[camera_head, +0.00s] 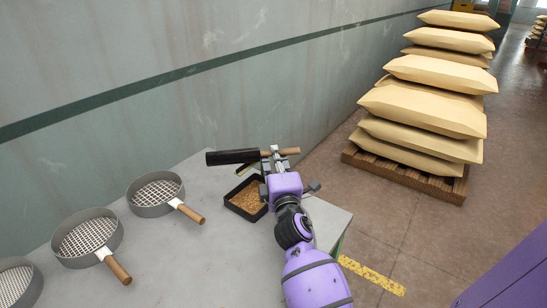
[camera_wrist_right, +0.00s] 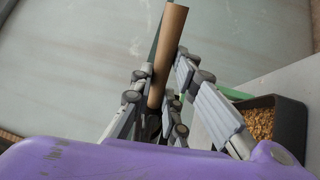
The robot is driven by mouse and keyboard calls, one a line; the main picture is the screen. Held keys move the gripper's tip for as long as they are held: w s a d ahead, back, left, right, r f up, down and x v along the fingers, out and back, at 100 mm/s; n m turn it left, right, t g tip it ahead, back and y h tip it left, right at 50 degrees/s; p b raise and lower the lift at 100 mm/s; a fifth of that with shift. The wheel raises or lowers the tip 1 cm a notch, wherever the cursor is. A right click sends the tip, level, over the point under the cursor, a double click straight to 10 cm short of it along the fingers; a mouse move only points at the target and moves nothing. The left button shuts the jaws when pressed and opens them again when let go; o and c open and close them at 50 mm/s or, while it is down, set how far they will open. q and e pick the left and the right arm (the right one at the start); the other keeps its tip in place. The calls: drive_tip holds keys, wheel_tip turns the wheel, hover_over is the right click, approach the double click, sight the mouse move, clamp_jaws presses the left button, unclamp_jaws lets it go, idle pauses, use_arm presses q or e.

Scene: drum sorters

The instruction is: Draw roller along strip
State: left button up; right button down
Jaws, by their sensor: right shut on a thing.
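The roller has a black cylinder (camera_head: 232,157) and a wooden handle (camera_head: 291,151). My right gripper (camera_head: 274,153) is shut on its handle near the far edge of the grey table. In the right wrist view the handle (camera_wrist_right: 172,40) stands between the fingers of the gripper (camera_wrist_right: 164,68); the black cylinder is mostly hidden there. A narrow yellow-green piece, perhaps the strip (camera_head: 247,169), shows below the roller and is partly covered by my gripper. I cannot tell whether the roller touches it. My left gripper is out of view.
A black tray of grain (camera_head: 230,203) lies just beside my right gripper, near the table's (camera_head: 190,250) right end. Several round sieves (camera_head: 149,211) with wooden handles line the left. A wall runs behind. Stacked sacks (camera_head: 425,110) stand on a pallet (camera_head: 410,173) at right.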

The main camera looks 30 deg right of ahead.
sight(287, 154)
drive_tip(key=shift+s+d+p, duration=0.2)
drive_tip(key=shift+s+d, duration=0.15)
drive_tip(key=shift+d, duration=0.5)
drive_tip(key=shift+s+d+p, duration=0.15)
drive_tip(key=shift+s+d, duration=0.15)
drive_tip(key=shift+d, duration=0.55)
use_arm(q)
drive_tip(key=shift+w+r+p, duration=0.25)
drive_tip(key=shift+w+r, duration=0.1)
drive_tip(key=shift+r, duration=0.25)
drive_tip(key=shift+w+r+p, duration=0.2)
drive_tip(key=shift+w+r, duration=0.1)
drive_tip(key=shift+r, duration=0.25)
use_arm(e)
drive_tip(key=shift+s+d, duration=0.35)
drive_tip(key=shift+d, duration=0.5)
drive_tip(key=shift+s+d, duration=0.3)
drive_tip(key=shift+d, duration=0.55)
drive_tip(key=shift+s+d, duration=0.35)
drive_tip(key=shift+d, duration=0.5)
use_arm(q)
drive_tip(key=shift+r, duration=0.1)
use_arm(e)
drive_tip(key=shift+r, duration=0.15)
